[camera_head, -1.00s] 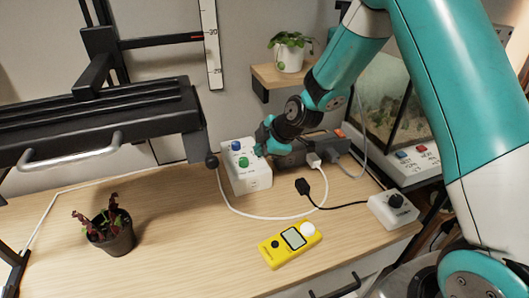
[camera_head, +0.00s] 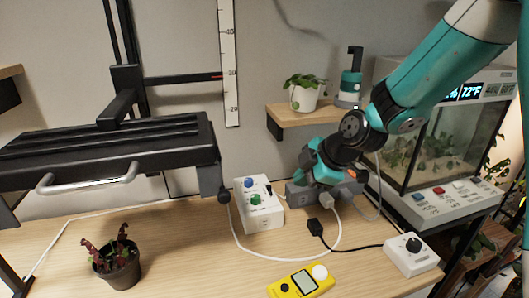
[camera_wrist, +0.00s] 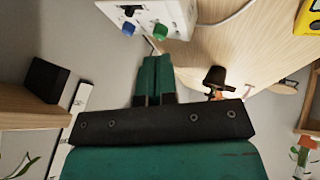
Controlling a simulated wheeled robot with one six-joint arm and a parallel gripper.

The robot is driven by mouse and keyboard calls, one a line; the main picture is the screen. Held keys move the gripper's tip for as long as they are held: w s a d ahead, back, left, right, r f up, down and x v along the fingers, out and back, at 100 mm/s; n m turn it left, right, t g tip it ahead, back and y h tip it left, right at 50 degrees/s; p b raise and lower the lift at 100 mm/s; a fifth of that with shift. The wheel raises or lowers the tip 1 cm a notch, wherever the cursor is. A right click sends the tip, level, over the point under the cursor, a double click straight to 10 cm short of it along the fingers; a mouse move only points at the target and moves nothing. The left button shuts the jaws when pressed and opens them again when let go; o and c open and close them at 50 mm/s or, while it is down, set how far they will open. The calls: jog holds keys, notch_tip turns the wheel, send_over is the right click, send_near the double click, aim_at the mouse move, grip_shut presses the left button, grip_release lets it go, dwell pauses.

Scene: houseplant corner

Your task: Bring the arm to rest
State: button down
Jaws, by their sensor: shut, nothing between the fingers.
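My gripper (camera_head: 300,176) is in the head view, above the back of the wooden bench. It is to the right of the white control box (camera_head: 262,212) with its blue and green knobs, in front of the grey power strip (camera_head: 350,187). In the wrist view my gripper (camera_wrist: 156,62) shows its two green fingers together, with nothing between them. Their tips point toward the control box (camera_wrist: 172,14), apart from it as far as I can tell. My teal and white arm reaches in from the upper right.
A yellow meter (camera_head: 302,283), a white dial box (camera_head: 411,257) and a potted plant (camera_head: 117,268) stand on the bench. A small shelf (camera_head: 318,113) holds a plant and a teal-grey bottle. A glass tank (camera_head: 440,140) is at right, a black rack (camera_head: 105,150) at left.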

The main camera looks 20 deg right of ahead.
jog(key=s+a+r+m+g+p, duration=0.1)
jog(key=s+a+r+m+g, duration=0.1)
jog(key=s, duration=0.6)
jog(key=s+a+r+m+g+p, duration=0.1)
jog(key=s+a+r+m, duration=0.2)
jog(key=s+r, duration=0.3)
jog(key=s+a+r+m+g+p, duration=0.2)
jog(key=s+r+m, duration=0.2)
jog(key=s, duration=0.6)
jog(key=shift+s+a+r+m+g+h, duration=0.15)
jog(key=shift+s+a+m+g+h, duration=0.15)
jog(key=shift+a+m, duration=0.15)
